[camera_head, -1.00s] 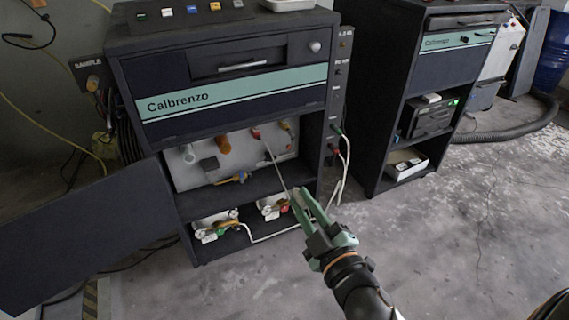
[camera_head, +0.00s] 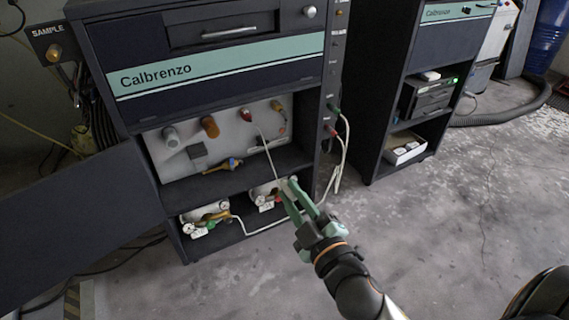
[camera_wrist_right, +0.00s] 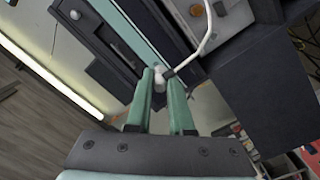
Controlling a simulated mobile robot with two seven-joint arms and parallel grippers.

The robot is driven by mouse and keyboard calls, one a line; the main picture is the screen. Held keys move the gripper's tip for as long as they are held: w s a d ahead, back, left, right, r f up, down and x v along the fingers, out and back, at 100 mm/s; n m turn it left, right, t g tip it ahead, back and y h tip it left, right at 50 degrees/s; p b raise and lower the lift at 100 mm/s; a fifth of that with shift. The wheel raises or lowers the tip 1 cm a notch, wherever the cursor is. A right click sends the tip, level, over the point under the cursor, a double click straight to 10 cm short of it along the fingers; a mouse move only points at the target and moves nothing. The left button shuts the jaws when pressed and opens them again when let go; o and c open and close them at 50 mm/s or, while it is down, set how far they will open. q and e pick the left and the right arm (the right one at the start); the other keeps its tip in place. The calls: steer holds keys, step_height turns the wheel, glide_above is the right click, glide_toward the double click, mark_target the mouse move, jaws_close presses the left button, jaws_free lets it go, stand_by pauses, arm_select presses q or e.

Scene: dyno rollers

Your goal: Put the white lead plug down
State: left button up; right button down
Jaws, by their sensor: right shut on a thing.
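The white lead plug (camera_wrist_right: 158,79) is between the fingertips of my right gripper (camera_wrist_right: 166,84) in the right wrist view. A white lead (camera_wrist_right: 211,32) curves away from it. In the head view my right gripper (camera_head: 288,187) is shut on the plug in front of the lower shelf of the Calbrenzo cabinet (camera_head: 205,75). The plug is mostly hidden by the fingers there. The lead (camera_head: 266,148) rises from the fingertips to a red fitting (camera_head: 246,115) on the pale panel (camera_head: 180,160). My left gripper is not in view.
The lower shelf holds small cylinders with gauges (camera_head: 205,215). The open cabinet door (camera_head: 80,225) stands at the left. Red and green plugs (camera_head: 331,131) with white leads are on the cabinet's right side post. A second cabinet (camera_head: 405,95) stands right. The floor (camera_head: 450,220) at right is clear.

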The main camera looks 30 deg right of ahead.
step_height(320, 180, up, 8)
steer(key=p, duration=0.8)
steer(key=shift+a, duration=0.15)
arm_select(q)
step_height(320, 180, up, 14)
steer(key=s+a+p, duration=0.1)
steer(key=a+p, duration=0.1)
steer(key=p, duration=0.8)
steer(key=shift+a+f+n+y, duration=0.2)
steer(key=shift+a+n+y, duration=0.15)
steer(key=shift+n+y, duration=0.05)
arm_select(e)
step_height(320, 180, up, 10)
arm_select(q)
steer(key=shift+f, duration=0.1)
arm_select(e)
steer(key=shift+d, duration=0.2)
